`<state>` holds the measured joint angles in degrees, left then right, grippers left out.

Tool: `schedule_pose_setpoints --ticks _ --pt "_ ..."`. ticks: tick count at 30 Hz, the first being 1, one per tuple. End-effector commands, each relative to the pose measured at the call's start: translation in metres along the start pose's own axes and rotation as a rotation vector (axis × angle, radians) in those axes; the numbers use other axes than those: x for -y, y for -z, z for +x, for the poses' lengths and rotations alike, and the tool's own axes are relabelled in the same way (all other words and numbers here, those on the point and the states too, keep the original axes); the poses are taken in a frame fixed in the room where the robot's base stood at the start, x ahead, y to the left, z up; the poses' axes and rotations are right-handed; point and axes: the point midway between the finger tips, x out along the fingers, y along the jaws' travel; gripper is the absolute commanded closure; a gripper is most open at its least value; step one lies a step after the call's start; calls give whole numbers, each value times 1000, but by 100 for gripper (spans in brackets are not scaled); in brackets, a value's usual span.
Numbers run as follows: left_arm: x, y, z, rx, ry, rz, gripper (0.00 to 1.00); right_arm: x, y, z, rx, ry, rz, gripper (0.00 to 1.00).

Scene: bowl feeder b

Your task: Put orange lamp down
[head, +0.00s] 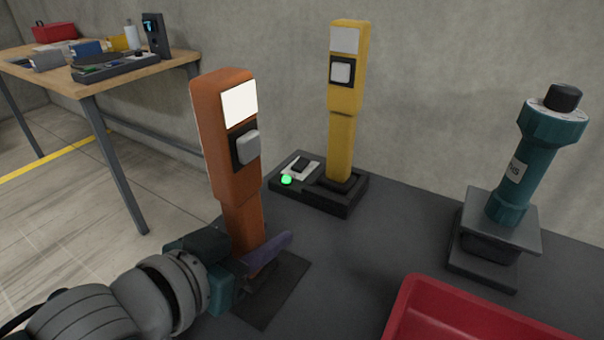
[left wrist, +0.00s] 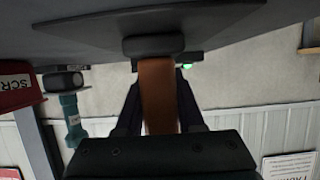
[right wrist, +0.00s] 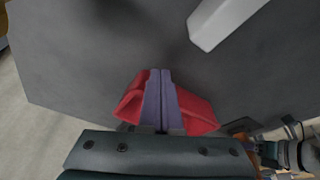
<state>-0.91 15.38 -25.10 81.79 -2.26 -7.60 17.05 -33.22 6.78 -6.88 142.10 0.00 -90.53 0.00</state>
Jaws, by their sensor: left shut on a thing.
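The orange lamp (head: 222,140) stands nearly upright, slightly tilted, with a white panel and a grey switch on its front. My left gripper (head: 262,262) is shut around its lower stem. In the left wrist view the orange stem (left wrist: 158,95) runs between the dark fingers to a black foot (left wrist: 152,46) close to a dark plate. That dark square plate (head: 275,298) lies on the grey surface below the lamp. I cannot tell whether the foot touches it. My right gripper (right wrist: 158,75) has its purple fingers together, with a red object (right wrist: 195,110) showing on both sides.
A yellow lamp (head: 342,100) stands in a black base with a green light (head: 286,180). A teal device (head: 525,165) stands on a grey stand at right. A red bin (head: 425,310) is at front right. A wooden table (head: 40,70) is at far left.

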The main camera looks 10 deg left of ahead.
Motion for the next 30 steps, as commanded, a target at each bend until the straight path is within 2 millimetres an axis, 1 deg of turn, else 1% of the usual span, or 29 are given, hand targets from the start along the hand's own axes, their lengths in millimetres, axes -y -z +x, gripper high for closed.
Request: schedule_pose_setpoints --ticks 4,8,9,17,23,26,29,30 --pt "0 2 0 -3 0 0 100 -1 0 -1 0 -2 -3 100" --pt "0 -1 1 -3 0 0 100 -1 -1 2 1 -4 -5 100" --pt "0 -2 1 0 0 0 62 -1 -1 2 1 -4 -5 100" --pt "0 -2 1 0 0 0 33 -1 -1 1 1 -4 -5 100" --pt "0 -1 1 -1 0 0 33 -1 -1 1 1 -3 -4 100" --pt "0 3 -1 -1 0 1 33 -1 0 -2 1 -3 -4 100" --pt "0 2 -12 2 0 0 33 -1 2 -7 1 -2 -3 100" --pt "0 2 -19 3 0 0 33 -1 3 -10 1 -2 -3 100"
